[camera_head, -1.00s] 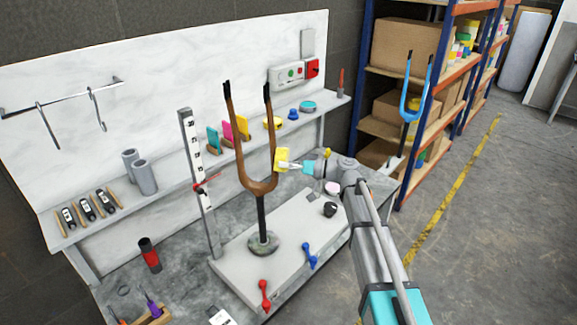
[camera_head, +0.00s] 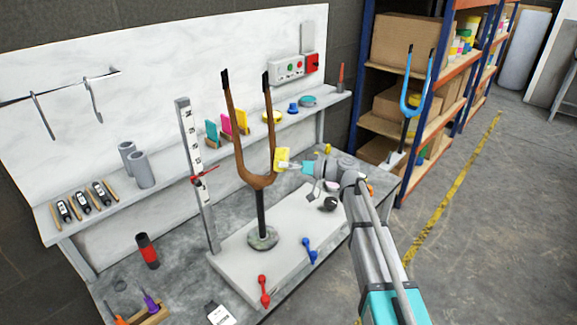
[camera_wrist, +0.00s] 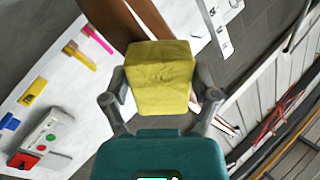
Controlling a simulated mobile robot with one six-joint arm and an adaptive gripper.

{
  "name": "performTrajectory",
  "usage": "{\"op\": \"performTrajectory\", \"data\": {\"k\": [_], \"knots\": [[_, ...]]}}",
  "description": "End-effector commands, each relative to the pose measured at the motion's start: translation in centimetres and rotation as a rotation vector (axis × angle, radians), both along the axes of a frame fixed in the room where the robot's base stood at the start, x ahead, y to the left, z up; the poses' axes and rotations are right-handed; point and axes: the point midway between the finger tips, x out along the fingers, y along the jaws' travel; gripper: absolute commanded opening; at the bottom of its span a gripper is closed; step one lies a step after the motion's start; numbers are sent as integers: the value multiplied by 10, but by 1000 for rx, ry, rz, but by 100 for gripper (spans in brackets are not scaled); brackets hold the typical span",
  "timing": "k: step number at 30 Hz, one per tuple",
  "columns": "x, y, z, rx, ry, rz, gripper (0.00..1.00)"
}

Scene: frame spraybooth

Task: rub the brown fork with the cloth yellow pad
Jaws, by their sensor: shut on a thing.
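The brown fork (camera_head: 238,134) stands upright on a dark post and round foot on a white base plate (camera_head: 285,240). Its two prongs have black tips. My gripper (camera_head: 292,164) is shut on the yellow cloth pad (camera_head: 280,159), which is at the lower part of the fork's right prong. In the wrist view the pad (camera_wrist: 158,76) sits between my gripper's fingers (camera_wrist: 160,92), with the brown fork (camera_wrist: 130,22) right behind it. The pad looks touching or very close to the fork; its contact face is hidden.
A scale post (camera_head: 197,170) with a red pointer stands left of the fork. Red (camera_head: 264,290) and blue (camera_head: 309,250) handles lie on the base plate. A shelf (camera_head: 100,214) behind holds coloured pads and grey cylinders. A blue fork (camera_head: 415,100) stands near the racks at right.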

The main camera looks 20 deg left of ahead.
Motion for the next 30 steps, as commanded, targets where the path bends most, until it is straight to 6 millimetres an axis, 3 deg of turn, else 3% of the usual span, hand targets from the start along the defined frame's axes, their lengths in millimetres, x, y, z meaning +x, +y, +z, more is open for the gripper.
{"op": "performTrajectory", "data": {"k": [4, 19, 30], "knots": [[-1, 2, -10, -2, 0, 2, 39], [-1, 2, -10, -3, 0, 4, 39], [3, -22, -10, -2, 0, 1, 39]]}}
